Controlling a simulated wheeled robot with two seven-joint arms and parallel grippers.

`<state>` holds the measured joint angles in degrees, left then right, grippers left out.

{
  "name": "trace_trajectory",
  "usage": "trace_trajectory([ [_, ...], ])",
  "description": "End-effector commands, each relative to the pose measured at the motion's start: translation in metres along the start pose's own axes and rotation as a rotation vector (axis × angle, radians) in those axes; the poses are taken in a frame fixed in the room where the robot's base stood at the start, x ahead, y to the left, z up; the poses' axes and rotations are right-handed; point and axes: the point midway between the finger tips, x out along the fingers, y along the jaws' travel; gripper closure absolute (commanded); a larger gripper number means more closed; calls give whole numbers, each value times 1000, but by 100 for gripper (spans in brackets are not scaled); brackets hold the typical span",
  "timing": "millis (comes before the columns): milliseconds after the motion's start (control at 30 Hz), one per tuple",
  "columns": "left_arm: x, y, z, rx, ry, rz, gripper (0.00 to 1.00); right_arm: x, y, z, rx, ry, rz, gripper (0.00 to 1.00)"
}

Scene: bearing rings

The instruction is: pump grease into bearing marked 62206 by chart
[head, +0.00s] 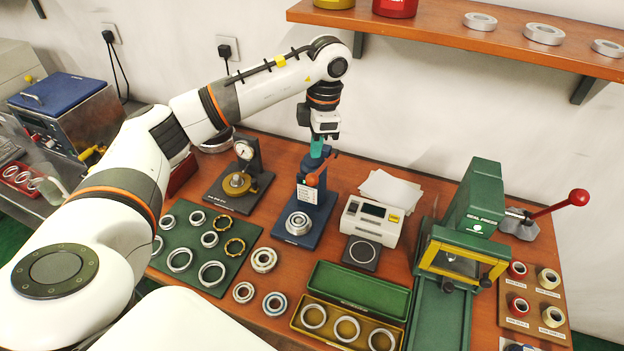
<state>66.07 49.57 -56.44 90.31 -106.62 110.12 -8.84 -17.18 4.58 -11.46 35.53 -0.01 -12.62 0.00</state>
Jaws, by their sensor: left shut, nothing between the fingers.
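A blue grease pump (291,237) stands on the table, with an orange-red part and a small white chart (307,194) on its front; the chart's text is too small to read. A bearing (299,223) lies flat on the pump's base; no marking can be read on it. My left gripper (319,150) points down at the top of the pump, shut with nothing between its fingers; I cannot tell if it touches the pump. More bearings lie on the table: one (264,260), another (243,292) and another (274,304). My right gripper is not in view.
A dial gauge stand (222,198) is left of the pump, a white scale (368,222) right of it. A green mat (216,259) holds rings. A green case (358,291), the green seal press (468,222) with a red-knobbed lever (578,197), and a shelf (450,38) surround it.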

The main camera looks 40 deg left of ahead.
Motion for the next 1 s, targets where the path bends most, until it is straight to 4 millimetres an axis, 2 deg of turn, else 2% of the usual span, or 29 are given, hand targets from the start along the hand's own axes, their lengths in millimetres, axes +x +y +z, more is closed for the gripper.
trace_trajectory([
  [500, 60, 0, 0, 0, 1, 0, 100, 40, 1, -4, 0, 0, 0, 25],
  [1000, 67, 0, 0, 0, 0, 0, 100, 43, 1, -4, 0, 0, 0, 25],
])
